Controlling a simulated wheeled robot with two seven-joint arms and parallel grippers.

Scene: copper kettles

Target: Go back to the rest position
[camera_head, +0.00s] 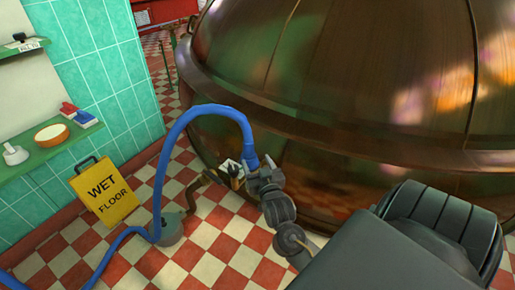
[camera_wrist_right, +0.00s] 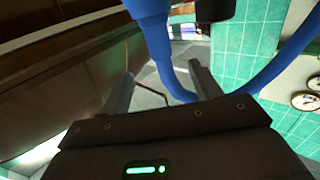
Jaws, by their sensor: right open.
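My right gripper (camera_head: 238,172) is low beside the copper kettle (camera_head: 330,180), above the checkered floor. It is open. In the right wrist view its two fingers (camera_wrist_right: 160,70) stand apart. A blue hose (camera_head: 205,110) arches up and comes down right at this gripper in the head view. In the right wrist view the hose (camera_wrist_right: 158,50) passes across the space between and beyond the fingers; whether it touches them I cannot tell. My left gripper is not in view.
A yellow wet floor sign (camera_head: 105,196) stands by the green tiled wall (camera_head: 100,60). A green shelf (camera_head: 45,150) holds a bowl (camera_head: 51,135) and small items. A grey-green hose fitting (camera_head: 171,230) is on the floor. Gauges (camera_wrist_right: 306,101) hang on the wall.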

